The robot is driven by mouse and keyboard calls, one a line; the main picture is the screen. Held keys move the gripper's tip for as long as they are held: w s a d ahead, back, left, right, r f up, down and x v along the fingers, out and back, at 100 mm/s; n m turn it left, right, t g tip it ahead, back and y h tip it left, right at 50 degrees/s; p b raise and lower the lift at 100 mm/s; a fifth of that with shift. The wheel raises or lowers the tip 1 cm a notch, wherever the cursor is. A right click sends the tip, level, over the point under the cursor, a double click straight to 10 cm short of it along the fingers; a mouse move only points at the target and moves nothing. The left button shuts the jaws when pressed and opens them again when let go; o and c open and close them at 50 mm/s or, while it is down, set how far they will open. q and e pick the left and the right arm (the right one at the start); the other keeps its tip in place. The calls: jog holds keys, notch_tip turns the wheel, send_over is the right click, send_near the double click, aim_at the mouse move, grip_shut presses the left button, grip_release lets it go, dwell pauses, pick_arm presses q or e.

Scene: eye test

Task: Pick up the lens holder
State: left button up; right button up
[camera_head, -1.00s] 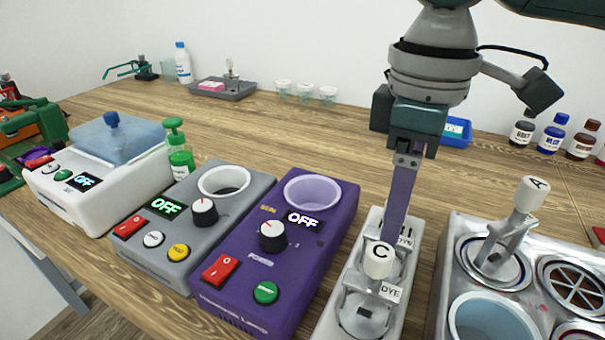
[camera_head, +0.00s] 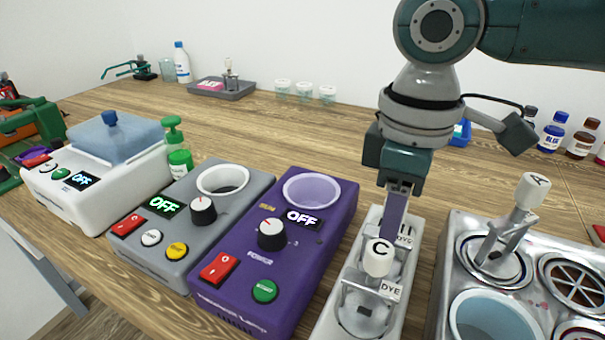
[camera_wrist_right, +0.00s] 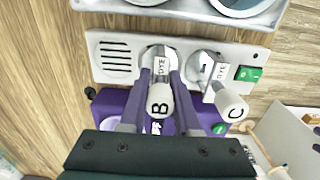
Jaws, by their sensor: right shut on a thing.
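The lens holders have lettered white knobs. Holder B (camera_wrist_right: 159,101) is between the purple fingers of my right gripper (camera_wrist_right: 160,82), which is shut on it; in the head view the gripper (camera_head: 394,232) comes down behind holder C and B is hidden. Holder B is over a DYE slot of the pale dye station (camera_wrist_right: 115,39), also in the head view (camera_head: 331,322); I cannot tell whether it is lifted. Holder C (camera_head: 378,258) stands in the nearer slot and shows in the wrist view (camera_wrist_right: 231,105). Holder A (camera_head: 531,193) stands on the metal unit at right.
The purple lamp unit (camera_head: 325,245) and grey unit (camera_head: 178,245) stand left of the station, both reading OFF. The metal unit (camera_head: 448,250) is close on its right. Bottles (camera_head: 553,134) and small cups (camera_head: 305,90) stand behind. Bare wood (camera_head: 300,135) lies behind the units.

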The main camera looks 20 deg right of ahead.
grip_shut()
jog(key=shift+r, duration=0.1)
